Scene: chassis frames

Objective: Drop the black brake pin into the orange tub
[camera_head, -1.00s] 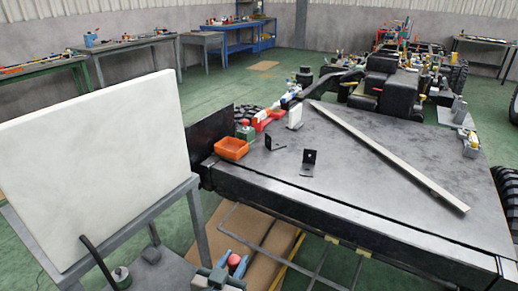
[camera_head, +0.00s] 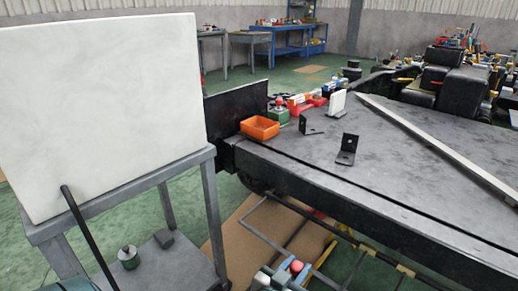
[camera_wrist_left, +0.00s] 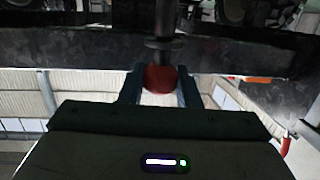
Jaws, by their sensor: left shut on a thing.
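The orange tub (camera_head: 261,132) stands on the near left corner of the dark metal table (camera_head: 300,172). My left gripper (camera_head: 291,270) is at the bottom of the head view, below and in front of the table's near edge, well apart from the tub. It is shut on the brake pin, whose red rounded end (camera_head: 296,265) shows between the fingers. In the left wrist view the red end (camera_wrist_left: 158,79) sits between the two fingers, with a dark shaft and collar above it. My right gripper is not in view.
Black angle brackets (camera_head: 347,150) and a small white block (camera_head: 337,105) stand right of the tub. A long pale bar (camera_head: 440,145) lies across the table. A large white panel (camera_head: 100,100) stands on a grey cart (camera_head: 185,160) at left. A black upright plate (camera_head: 235,118) is left of the tub.

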